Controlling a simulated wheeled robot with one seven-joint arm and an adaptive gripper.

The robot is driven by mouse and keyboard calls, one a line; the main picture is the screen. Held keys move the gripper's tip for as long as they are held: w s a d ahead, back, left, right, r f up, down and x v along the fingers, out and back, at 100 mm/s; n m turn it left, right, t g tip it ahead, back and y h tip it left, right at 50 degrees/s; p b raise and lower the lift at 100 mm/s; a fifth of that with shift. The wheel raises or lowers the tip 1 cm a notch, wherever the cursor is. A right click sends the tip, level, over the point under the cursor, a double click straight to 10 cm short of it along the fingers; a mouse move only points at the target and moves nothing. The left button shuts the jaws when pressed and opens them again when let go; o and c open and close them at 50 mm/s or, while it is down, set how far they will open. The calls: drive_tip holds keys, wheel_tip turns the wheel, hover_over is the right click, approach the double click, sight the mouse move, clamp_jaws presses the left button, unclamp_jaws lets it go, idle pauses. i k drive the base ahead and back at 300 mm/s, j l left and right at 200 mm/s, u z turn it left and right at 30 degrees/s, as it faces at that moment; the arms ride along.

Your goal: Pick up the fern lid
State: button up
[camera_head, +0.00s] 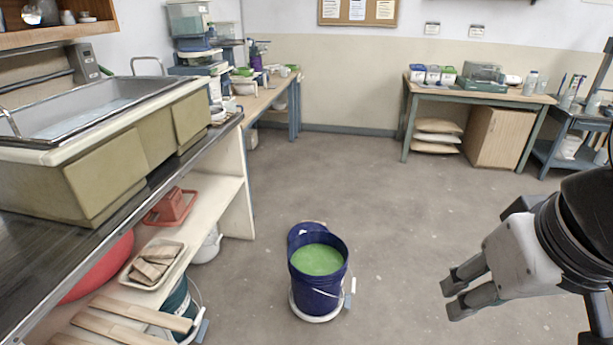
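A dark blue bucket (317,291) stands on the floor at the lower middle, filled with green glaze (318,259). Behind its rim, a dark blue rounded piece (305,229) shows, mostly hidden by the bucket. It may be the fern lid, but no label is readable, so I cannot tell for sure. My gripper (451,298) hangs at the right, well apart from the bucket. Its two dark fingers point left with a gap between them, and nothing shows in it.
A white ring (304,314) shows under the bucket, and a wire handle hangs at its right. A shelved counter (231,160) with a sink runs along the left. A table (477,94) stands at the back right. The floor (400,215) between is clear.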

sight(298, 229)
drive_tip(key=i+l+z, duration=0.1)
drive_tip(key=z, duration=0.6)
drive_tip(key=i, duration=5.6)
drive_tip(key=i+u, duration=0.2)
drive_tip(key=u, duration=0.25)
drive_tip(key=i+l+u, duration=0.1)
drive_tip(key=i+u, duration=0.15)
drive_tip(key=u, duration=0.2)
drive_tip(key=i+l+u, duration=0.15)
drive_tip(key=u, duration=2.85)
